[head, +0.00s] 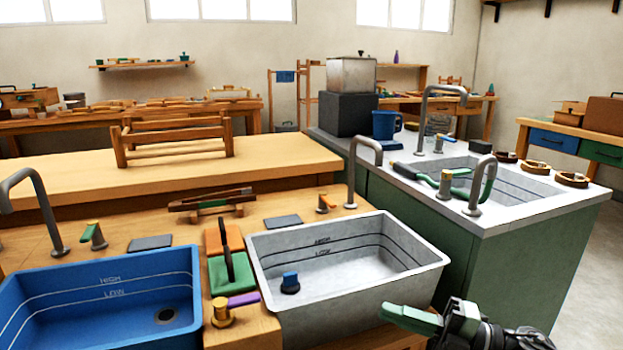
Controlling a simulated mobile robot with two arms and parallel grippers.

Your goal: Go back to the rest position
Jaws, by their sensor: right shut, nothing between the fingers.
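My right gripper (406,317) comes in at the bottom right of the head view. Its green fingers are together with nothing between them and point left. It is beside the front right corner of the grey basin (428,272), apart from any object I can make out. My left gripper is not in view.
A blue basin (190,262) is at the lower left, with curved taps behind the basins. A green-sided counter (535,255) with a sink stands on the right. Free floor (595,270) shows at the far right.

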